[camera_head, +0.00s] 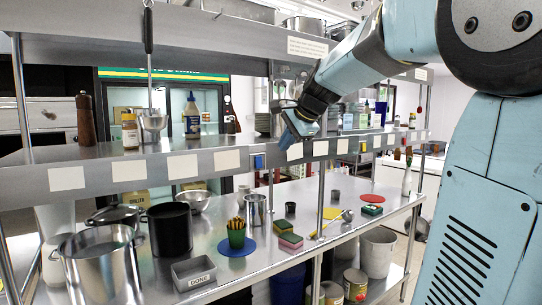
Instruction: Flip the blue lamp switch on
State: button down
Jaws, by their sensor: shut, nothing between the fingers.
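A small blue switch (258,161) sits on the front edge of the middle steel shelf, between two pale label cards. It is too small to tell which way its lever is tilted. My gripper (287,139) is up and to the right of the switch in the picture, in front of the shelf's edge. It points down and to the left, is shut and holds nothing. A gap shows between it and the switch; how far it stands in depth from the shelf edge is hard to tell.
Another small switch-like plate (362,147) sits farther right on the shelf edge. A glue-like bottle (192,117) stands on the shelf. Below are a large pot (100,262), a green cup of sticks (236,234) and a grey bin (194,273). The shelf front near the switch is clear.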

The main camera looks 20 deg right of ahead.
aim_at(260, 164)
jog(key=shift+w+a+r+x, duration=0.1)
jog(key=shift+w+r+x, duration=0.2)
jog(key=shift+x, duration=1.9)
jog(key=shift+w+a+r+x, duration=0.15)
jog(key=shift+w+r+x, duration=0.15)
jog(key=shift+x, duration=1.9)
jog(key=shift+w+a+r+x, duration=0.1)
jog(key=shift+w+r+x, duration=0.2)
jog(key=shift+x, duration=1.9)
jog(key=shift+w, duration=0.15)
jog(key=shift+r, duration=0.1)
jog(key=shift+r, duration=0.8)
